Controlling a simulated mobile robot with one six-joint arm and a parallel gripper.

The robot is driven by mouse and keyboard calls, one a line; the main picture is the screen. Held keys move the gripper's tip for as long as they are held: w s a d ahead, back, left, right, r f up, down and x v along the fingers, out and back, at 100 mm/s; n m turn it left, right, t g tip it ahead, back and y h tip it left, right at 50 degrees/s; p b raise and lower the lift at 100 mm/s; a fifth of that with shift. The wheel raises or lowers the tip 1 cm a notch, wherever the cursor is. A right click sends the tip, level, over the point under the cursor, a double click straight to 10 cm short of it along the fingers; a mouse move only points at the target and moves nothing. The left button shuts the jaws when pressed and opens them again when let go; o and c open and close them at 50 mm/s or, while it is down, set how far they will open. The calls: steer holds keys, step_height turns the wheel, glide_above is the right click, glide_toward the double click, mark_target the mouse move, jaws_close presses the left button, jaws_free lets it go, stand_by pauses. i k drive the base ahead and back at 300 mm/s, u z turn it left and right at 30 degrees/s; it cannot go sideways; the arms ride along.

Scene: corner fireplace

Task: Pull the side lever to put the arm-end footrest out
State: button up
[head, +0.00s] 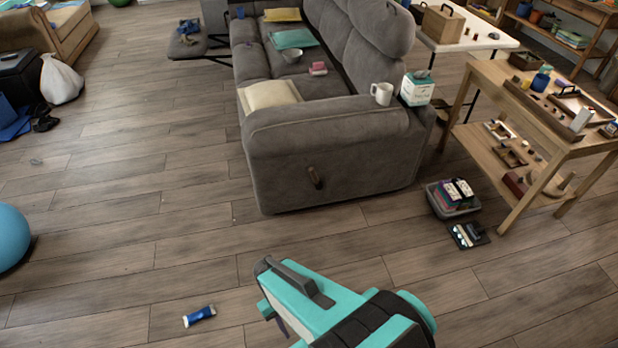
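The side lever (314,176) is a short dark brown handle on the near arm-end face of the grey sofa (350,150). It stands nearly upright, tilted a little. No footrest is out at this near end. At the far end a footrest (190,45) sticks out to the left with things on it. My gripper (272,290), teal and dark grey, is low in the picture, in front of the sofa and well apart from the lever. Its fingers are seen from behind and partly hidden, so their opening is unclear.
A blue tube (199,316) lies on the floor left of my gripper. A blue ball (10,238) is at the left edge. A grey bin (452,200) and a wooden workbench (530,110) stand at the right. A white mug (381,93) is on the sofa arm.

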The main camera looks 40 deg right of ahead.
mark_target(314, 176)
steer(key=z, duration=0.05)
steer(key=i, duration=1)
steer(key=u, duration=0.05)
